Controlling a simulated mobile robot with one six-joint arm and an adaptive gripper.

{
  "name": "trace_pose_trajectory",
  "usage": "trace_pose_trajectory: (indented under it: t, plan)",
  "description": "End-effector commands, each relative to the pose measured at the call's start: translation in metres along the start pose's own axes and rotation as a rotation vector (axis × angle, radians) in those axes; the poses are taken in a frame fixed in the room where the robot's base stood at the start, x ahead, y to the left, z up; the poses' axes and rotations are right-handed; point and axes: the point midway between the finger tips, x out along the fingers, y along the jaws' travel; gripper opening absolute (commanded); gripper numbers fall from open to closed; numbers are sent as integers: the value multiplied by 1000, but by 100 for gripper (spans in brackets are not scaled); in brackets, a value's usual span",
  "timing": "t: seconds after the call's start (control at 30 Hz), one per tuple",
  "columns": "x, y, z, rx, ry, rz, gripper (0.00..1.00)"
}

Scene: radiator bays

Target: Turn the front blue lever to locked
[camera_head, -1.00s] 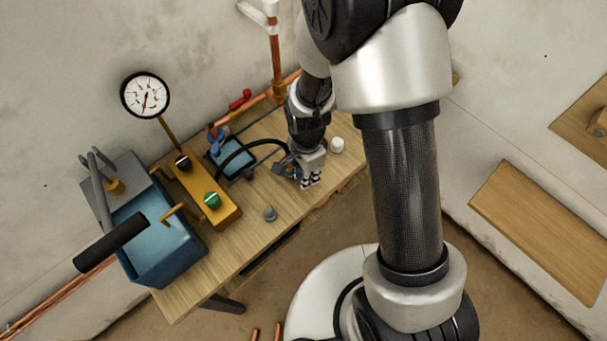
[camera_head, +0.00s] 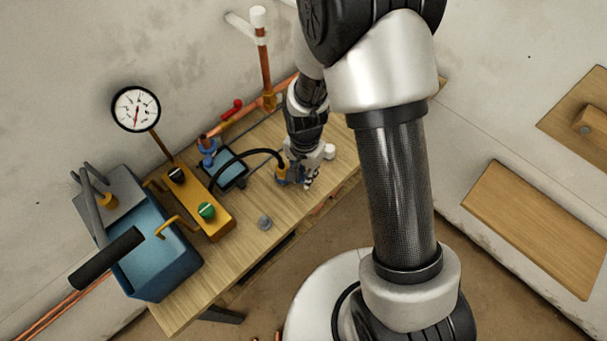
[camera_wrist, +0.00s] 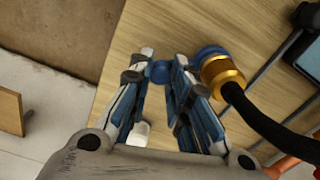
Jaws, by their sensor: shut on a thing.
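My gripper (camera_head: 308,183) is low over the front end of the wooden bench. In the wrist view its two fingers (camera_wrist: 160,80) are closed on a small round blue piece (camera_wrist: 160,72), which looks like the end of the front blue lever. Beside it, to the right, is a blue valve body (camera_wrist: 208,54) with a brass collar (camera_wrist: 223,76) and a black hose. The collar also shows left of my gripper in the head view (camera_head: 282,173). My fingers hide most of the lever, so its angle and any locked mark cannot be told.
A second blue valve (camera_head: 208,152) stands farther back on the bench. A white cap (camera_head: 329,151) is close beside my gripper. A yellow block with a green knob (camera_head: 207,211), a grey knob (camera_head: 265,222), a blue pump box (camera_head: 160,262) and a gauge (camera_head: 136,109) are to the left.

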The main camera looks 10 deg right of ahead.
Motion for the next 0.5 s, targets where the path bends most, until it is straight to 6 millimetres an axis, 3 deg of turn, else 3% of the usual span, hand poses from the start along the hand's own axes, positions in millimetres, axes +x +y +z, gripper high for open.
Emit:
trace_pose_trajectory:
  t: [0.5]
  plan:
    - [0,-1,-3,-48,1,-1,0]
